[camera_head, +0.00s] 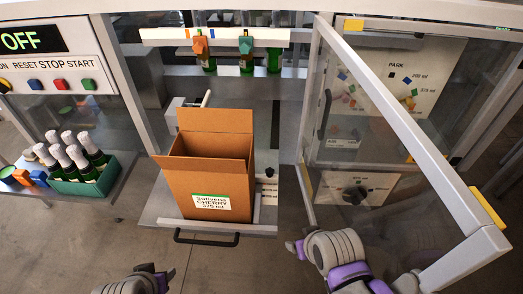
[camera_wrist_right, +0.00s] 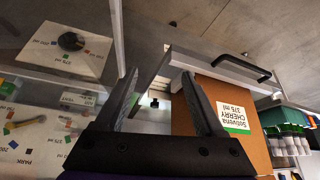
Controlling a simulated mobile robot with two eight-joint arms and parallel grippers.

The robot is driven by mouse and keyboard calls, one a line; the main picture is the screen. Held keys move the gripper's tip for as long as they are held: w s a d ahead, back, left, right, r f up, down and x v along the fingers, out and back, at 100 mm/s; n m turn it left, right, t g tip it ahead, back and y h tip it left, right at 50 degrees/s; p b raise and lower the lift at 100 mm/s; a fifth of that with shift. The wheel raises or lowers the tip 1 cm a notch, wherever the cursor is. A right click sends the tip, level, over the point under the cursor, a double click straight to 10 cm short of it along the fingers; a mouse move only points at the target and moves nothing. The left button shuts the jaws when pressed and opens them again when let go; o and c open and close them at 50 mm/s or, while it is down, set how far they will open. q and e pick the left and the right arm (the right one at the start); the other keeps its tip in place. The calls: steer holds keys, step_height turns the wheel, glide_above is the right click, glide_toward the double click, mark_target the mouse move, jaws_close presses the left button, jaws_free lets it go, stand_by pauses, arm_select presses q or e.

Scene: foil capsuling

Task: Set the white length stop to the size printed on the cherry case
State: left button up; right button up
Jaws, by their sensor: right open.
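The cherry case (camera_head: 210,180) is an open brown carton on a grey shelf. Its label (camera_head: 211,202) reads "CHERRY 375 ml", and it also shows in the right wrist view (camera_wrist_right: 234,118). A small white piece with a black top (camera_head: 268,172) stands right of the case; I cannot tell whether it is the length stop. It shows between my fingers in the right wrist view (camera_wrist_right: 155,102). My right gripper (camera_wrist_right: 160,88) is open and empty, in front of the machine opening. My left gripper (camera_head: 140,282) is at the bottom edge, its jaws unclear.
A framed clear door (camera_head: 400,120) stands open at right. Behind it are a board (camera_head: 395,80) marked PARK, 200 ml and 375 ml, and a dial plate (camera_head: 357,189) with a black knob. A green crate (camera_head: 85,185) of bottles stands left. The display (camera_head: 25,40) reads OFF.

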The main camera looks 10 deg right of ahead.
steer(key=w+r+g+b, duration=0.1)
steer(key=w+r, duration=0.4)
steer(key=w, duration=0.3)
steer(key=g+b, duration=0.2)
steer(key=g, duration=0.3)
glide_above(270, 171)
step_height(270, 171, down, 3)
step_height(270, 171, down, 10)
steer(key=shift+f, duration=0.1)
arm_select(q)
step_height(270, 171, down, 6)
steer(key=s, duration=0.2)
steer(key=shift+s+r, duration=0.2)
steer(key=shift+r, duration=0.05)
steer(key=shift+a, duration=0.1)
arm_select(e)
jaws_close()
